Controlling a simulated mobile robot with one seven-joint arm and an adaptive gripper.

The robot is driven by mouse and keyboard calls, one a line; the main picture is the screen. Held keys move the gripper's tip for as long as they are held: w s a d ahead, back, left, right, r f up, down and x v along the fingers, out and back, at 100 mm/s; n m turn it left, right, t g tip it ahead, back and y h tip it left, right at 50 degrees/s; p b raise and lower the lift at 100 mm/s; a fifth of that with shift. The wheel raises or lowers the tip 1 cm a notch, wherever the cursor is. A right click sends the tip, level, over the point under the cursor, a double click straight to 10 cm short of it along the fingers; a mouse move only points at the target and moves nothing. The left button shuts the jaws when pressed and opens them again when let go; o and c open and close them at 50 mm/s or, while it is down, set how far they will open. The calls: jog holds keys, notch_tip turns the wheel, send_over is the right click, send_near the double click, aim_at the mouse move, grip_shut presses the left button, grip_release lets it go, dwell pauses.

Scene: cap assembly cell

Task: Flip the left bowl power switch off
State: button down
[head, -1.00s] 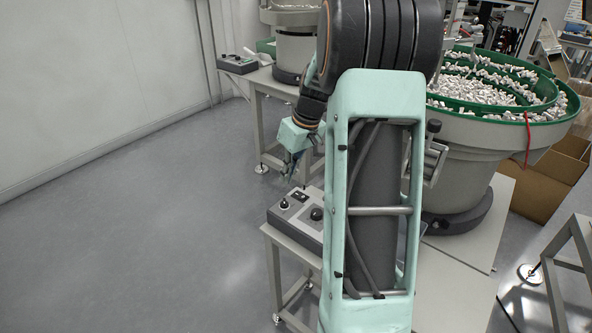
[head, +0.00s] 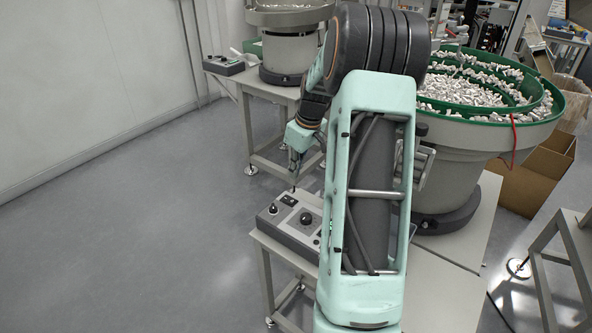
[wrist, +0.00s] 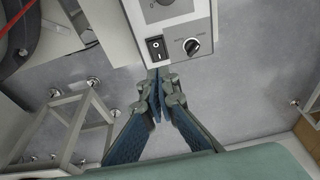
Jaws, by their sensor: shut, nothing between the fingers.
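A grey control box (head: 260,223) stands at the end of the near table, below my gripper in the head view. On its top are a black rocker switch (head: 288,200), a small knob (head: 273,209) and a larger black knob (head: 306,218). The wrist view shows the rocker switch (wrist: 157,48) with its marks, beside the small knob (wrist: 191,46). My gripper (head: 294,187) is shut and empty, pointing down close to the switch. In the wrist view its fingertips (wrist: 164,76) lie at the box edge just below the switch. I cannot tell whether they touch.
A large green-rimmed bowl (head: 470,125) full of white caps stands to the right, partly behind my arm. A second bowl (head: 290,50) and another control box (head: 223,65) stand on a table farther back. Cardboard boxes (head: 535,185) sit at right. The left floor is clear.

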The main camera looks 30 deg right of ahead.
aim_at(290, 201)
jog(key=x, duration=0.6)
jog(key=s+b+x, duration=0.1)
jog(key=x, duration=0.2)
jog(key=shift+d+f, duration=0.2)
jog(key=shift+f, duration=0.4)
jog(key=shift+s+d+f+b, duration=0.1)
jog(key=shift+f+b, duration=0.1)
jog(key=shift+b, duration=0.2)
jog(key=shift+s+f+t+b, duration=0.15)
jog(key=shift+f+t+b, duration=0.2)
jog(key=shift+b, duration=0.25)
jog(key=shift+r, duration=0.2)
jog(key=shift+w+a+r+p, duration=0.15)
jog(key=shift+w+r+p, duration=0.05)
jog(key=shift+w, duration=0.15)
jog(key=shift+w+a+r+p, duration=0.15)
jog(key=shift+w+p, duration=0.05)
jog(key=shift+w, duration=0.2)
